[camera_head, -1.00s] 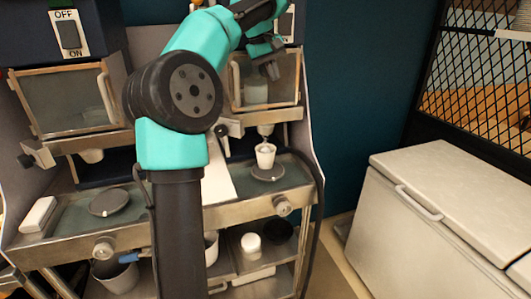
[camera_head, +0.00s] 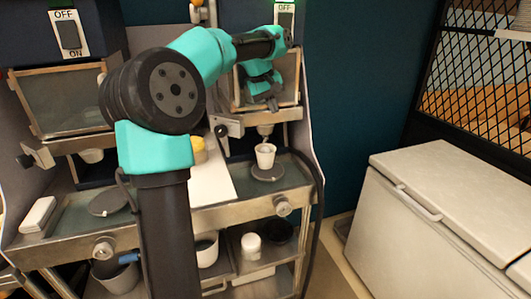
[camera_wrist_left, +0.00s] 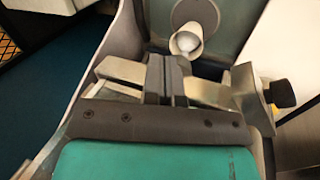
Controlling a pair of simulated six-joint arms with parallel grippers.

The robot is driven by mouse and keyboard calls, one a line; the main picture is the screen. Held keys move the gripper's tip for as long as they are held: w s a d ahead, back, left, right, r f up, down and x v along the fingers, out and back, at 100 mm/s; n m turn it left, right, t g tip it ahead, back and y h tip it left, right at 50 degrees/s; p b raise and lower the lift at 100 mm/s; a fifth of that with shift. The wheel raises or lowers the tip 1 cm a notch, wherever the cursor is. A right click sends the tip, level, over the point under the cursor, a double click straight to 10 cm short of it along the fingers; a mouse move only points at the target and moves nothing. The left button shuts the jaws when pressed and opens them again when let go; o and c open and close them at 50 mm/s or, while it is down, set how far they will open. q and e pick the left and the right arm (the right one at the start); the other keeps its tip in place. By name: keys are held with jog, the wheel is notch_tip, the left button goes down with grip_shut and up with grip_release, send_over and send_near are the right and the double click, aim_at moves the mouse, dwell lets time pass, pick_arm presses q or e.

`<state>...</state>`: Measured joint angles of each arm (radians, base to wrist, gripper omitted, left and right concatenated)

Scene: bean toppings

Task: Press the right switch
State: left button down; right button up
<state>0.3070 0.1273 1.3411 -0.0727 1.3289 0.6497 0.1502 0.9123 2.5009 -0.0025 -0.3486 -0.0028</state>
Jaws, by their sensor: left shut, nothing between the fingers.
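The right switch (camera_head: 285,18) is a dark rocker under an OFF label on the right machine's blue top, partly cut off by the frame's upper edge. My left gripper (camera_head: 272,104) hangs below it, in front of the right glass-fronted bin (camera_head: 291,92), pointing down. In the left wrist view its fingers (camera_wrist_left: 166,78) are together with nothing held between them. The gripper is apart from the switch. The left switch (camera_head: 69,35), with OFF and ON labels, is on the left machine. My right gripper is not in view.
A white cup (camera_head: 265,155) stands on a round dark plate (camera_head: 268,173) below the right dispenser; the cup also shows in the left wrist view (camera_wrist_left: 186,40). A white chest (camera_head: 440,205) stands at right. The blue wall (camera_head: 360,90) beside the machine is clear.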

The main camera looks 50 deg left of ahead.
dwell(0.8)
pick_arm(q)
jog(key=m+t+y, duration=0.3)
jog(key=m+y, duration=1.3)
jog(key=y, duration=0.1)
send_near(288, 19)
jog(key=f+v, duration=0.1)
jog(key=v, duration=0.6)
jog(key=shift+w, duration=0.15)
jog(key=shift+a, duration=0.15)
jog(key=x, duration=1.2)
jog(key=shift+a+r, duration=0.25)
jog(key=shift+w+a+r, duration=0.1)
jog(key=shift+w+a, duration=0.2)
jog(key=shift+a, duration=0.25)
